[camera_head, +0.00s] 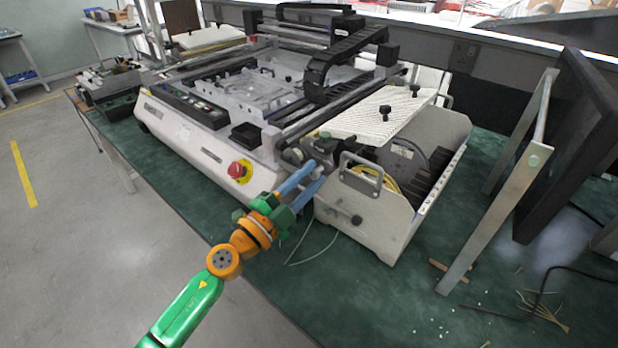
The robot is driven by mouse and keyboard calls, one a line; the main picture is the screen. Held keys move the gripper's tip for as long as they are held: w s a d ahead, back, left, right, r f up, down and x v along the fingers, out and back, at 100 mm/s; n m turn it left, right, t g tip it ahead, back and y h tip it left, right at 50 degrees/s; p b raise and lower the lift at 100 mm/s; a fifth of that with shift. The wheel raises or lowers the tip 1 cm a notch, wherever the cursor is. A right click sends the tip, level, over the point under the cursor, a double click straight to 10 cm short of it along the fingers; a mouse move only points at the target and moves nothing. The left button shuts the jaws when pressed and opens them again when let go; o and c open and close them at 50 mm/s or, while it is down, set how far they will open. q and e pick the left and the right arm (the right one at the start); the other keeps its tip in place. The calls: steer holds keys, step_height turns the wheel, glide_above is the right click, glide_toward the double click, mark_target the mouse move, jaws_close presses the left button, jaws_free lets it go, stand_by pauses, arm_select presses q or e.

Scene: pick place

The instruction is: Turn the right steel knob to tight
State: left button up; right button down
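My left gripper (318,171) reaches in from the lower left with two blue fingers. Its fingertips are at a small grey metal fitting (321,147) at the machine's front corner, beside the white side housing. The two fingers lie close together with a narrow gap. I cannot tell whether they hold a knob there, because the fingers hide that spot. A round steel-coloured part (293,156) shows just left of the fingertips. Two black knobs, a nearer one (385,113) and a farther one (414,90), stand on the ribbed plate. My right gripper is not in view.
The white machine (185,135) has a red emergency button (237,170) left of my gripper. The side housing (372,220) with a metal handle (362,170) stands to the right. A metal frame (500,200) and dark panel are farther right on the green bench (340,300).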

arm_select(q)
steer(key=shift+m, duration=0.4)
jaws_close()
steer(key=m, duration=0.3)
steer(key=shift+g+h, duration=0.4)
steer(key=shift+a+m+g+h, duration=0.1)
steer(key=shift+m+g+h, duration=0.3)
steer(key=shift+m, duration=1.8)
steer(key=o, duration=0.9)
jaws_free()
steer(key=shift+o, duration=0.2)
